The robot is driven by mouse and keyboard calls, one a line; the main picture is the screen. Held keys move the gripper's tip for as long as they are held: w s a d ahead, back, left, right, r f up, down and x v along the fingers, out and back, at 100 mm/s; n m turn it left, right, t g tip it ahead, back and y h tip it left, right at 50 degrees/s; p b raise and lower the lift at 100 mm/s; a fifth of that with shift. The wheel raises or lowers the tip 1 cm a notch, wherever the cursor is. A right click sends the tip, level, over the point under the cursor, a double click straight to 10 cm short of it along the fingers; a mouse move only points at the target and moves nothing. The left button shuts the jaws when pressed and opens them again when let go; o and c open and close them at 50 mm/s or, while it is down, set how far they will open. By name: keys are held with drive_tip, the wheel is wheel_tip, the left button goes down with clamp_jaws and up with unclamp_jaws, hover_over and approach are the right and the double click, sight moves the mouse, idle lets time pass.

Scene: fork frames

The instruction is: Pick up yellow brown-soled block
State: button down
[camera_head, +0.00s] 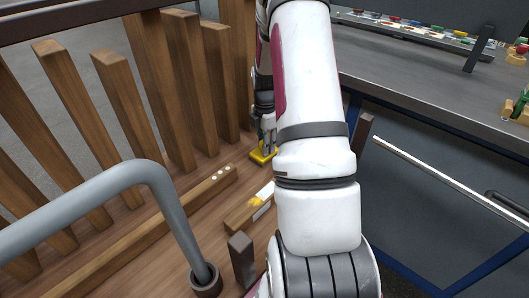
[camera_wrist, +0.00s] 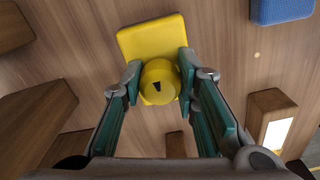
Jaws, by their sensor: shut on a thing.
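The yellow block (camera_wrist: 150,38) lies below my gripper in the wrist view, a flat yellow plate with a round yellow knob on top. My gripper (camera_wrist: 160,82) is shut on the knob, with a green-padded finger on each side. In the head view the yellow block (camera_head: 259,157) shows as a small patch on the wooden surface, beneath my gripper (camera_head: 267,140), which my arm partly hides. No brown sole can be made out. I cannot tell whether the block touches the surface.
A blue block (camera_wrist: 283,10) lies at the upper right of the wrist view. A wooden block with a white face (camera_wrist: 272,125) is at the right. Upright wooden slats (camera_head: 125,85) line the left, and a grey bent pipe (camera_head: 150,180) rises in front.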

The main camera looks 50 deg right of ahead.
drive_tip(key=shift+r, duration=0.1)
wheel_tip(320, 180, up, 10)
drive_tip(key=p, duration=0.3)
drive_tip(key=c, duration=1.9)
unclamp_jaws()
clamp_jaws()
